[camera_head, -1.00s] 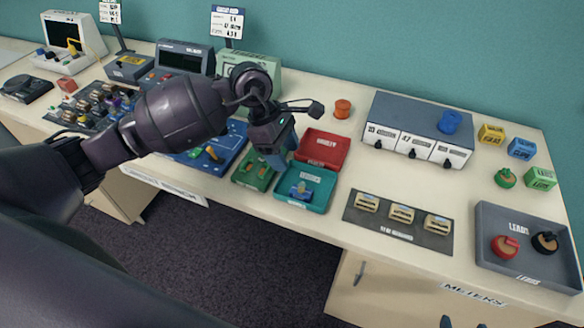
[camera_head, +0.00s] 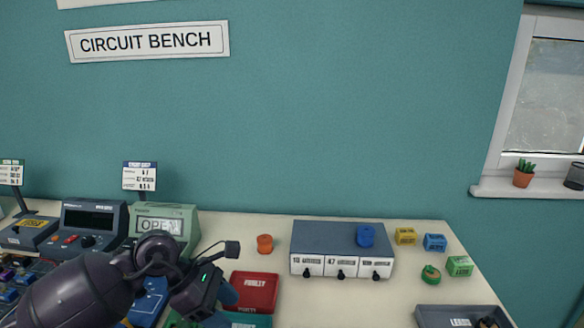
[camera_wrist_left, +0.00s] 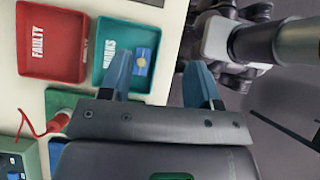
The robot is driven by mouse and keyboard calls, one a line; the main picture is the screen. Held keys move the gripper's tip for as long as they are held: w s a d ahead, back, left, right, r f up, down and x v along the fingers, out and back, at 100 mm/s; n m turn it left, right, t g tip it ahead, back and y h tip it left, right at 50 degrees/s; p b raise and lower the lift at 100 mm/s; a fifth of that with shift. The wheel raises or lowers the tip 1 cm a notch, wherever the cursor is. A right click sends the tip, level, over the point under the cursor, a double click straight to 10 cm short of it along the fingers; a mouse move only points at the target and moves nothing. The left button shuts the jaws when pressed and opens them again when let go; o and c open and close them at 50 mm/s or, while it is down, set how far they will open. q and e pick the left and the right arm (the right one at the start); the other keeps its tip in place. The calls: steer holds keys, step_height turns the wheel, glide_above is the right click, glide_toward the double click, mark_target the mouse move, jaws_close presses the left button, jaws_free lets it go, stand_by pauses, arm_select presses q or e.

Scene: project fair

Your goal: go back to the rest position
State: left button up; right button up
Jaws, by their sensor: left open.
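My left gripper (camera_head: 222,302) is low in the head view, over the bench beside the red tray; its fingertips are partly hidden there by its own body. The left wrist view shows its two blue fingers (camera_wrist_left: 160,80) spread apart with nothing between them. The teal tray (camera_wrist_left: 106,28), marked WORKS, lies beyond the fingers and holds a small blue part with a yellow middle (camera_wrist_left: 142,62). The red tray (camera_wrist_left: 50,72), marked FAULTY, is beside it and looks empty. My right gripper cannot be made out in either view.
A grey-blue drawer unit (camera_head: 315,238) with a blue spool (camera_head: 366,236) on it stands at the back. An orange spool (camera_head: 265,243) stands left of it. A green meter (camera_head: 187,212) stands behind my left arm. Bare bench lies right of the red tray.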

arm_select(q)
steer(key=s+d+r+n+t+h, duration=0.35)
steer(key=d+r+n+h, duration=0.4)
steer(key=h, duration=0.25)
steer(key=w+a+r+n+t, duration=0.2)
steer(key=a+r+n+t, duration=0.2)
steer(key=n+t, duration=0.6)
steer(key=a+f+n+t+y, duration=0.35)
steer(key=a+n+y, duration=0.25)
steer(key=n+y, duration=0.45)
steer(key=a+f+n+t+y, duration=0.2)
steer(key=a+f+n+y, duration=0.35)
steer(key=n, duration=0.75)
steer(key=s+a+f+n+g+y, duration=0.1)
steer(key=s+a+f+n+g, duration=0.1)
steer(key=s+f+n+g, duration=0.7)
steer(key=s+a+f+n+g+y, duration=0.1)
steer(key=s+a+f+n+g, duration=0.35)
steer(key=s, duration=0.85)
steer(key=w+d+f+m+t, duration=0.1)
steer(key=w+f+m+t, duration=0.1)
steer(key=w+f+t, duration=0.4)
steer(key=shift+w+d+f, duration=0.25)
steer(key=shift+w+f, duration=0.3)
steer(key=shift+f, duration=2.1)
